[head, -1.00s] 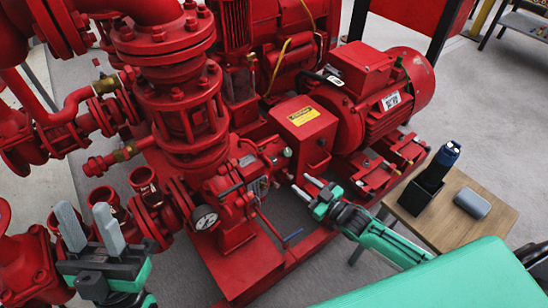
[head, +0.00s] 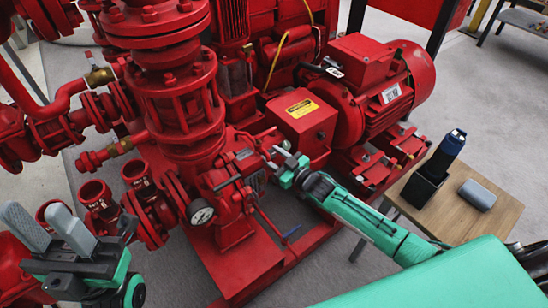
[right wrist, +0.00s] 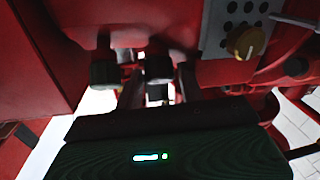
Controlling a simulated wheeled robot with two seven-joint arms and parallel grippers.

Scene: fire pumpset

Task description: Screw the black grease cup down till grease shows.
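In the right wrist view, two black caps hang below a red housing; the left black cap (right wrist: 103,70) is outside my fingers. The other black cap (right wrist: 158,66) is in line with the gap between the fingers of my right gripper (right wrist: 158,88). I cannot tell which is the grease cup, or whether the fingers touch it. No grease can be made out. In the head view my right gripper (head: 277,161) is at the red pump's bearing side, fingers apart. My left gripper (head: 48,230) is open and empty at lower left.
The red pump (head: 180,105) and motor (head: 375,85) fill the middle. A gauge (head: 201,212) faces me. A wooden table (head: 420,228) at right bears a black holder (head: 423,190) with a dark bottle-like object and a grey case (head: 477,195). A brass-coloured knob (right wrist: 246,42) is near my right gripper.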

